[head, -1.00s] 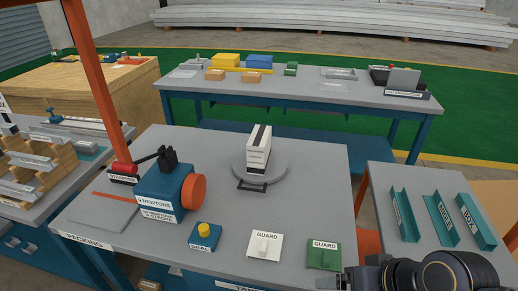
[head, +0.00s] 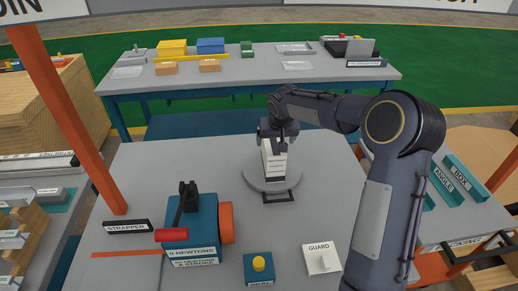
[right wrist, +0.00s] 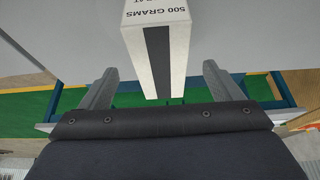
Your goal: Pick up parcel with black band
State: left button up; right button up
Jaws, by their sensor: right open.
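The parcel with black band (head: 273,163) is a white, upright box with printed labels. It stands on a round grey turntable (head: 257,184) on the packing table. My right gripper (head: 276,138) is at the top of the parcel, coming from above and behind, and partly hides it. In the right wrist view, the parcel (right wrist: 157,45) shows its black band and the words "500 GRAMS". It sits between the two open fingers of the right gripper (right wrist: 160,76), with a gap on each side. My left gripper is out of view.
The blue strapper machine (head: 192,228) with its red-tipped lever stands left of the turntable. A seal button (head: 258,266) and a white guard switch (head: 321,258) are at the front. A back table (head: 245,85) holds boxes and trays.

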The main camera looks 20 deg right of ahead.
aim_at(274, 144)
jog(key=shift+w+f, duration=0.3)
jog(key=shift+f, duration=0.05)
jog(key=p+x, duration=0.2)
jog(key=x, duration=0.4)
jog(key=shift+w+d, duration=0.1)
jog(key=shift+w, duration=0.1)
jog(key=shift+w+d+f, duration=0.1)
jog(key=shift+w+f, duration=0.1)
jog(key=shift+f, duration=0.3)
jog(key=shift+f+b, duration=0.25)
jog(key=shift+b, duration=0.1)
jog(key=c, duration=1.4)
jog(key=shift+r, duration=0.1)
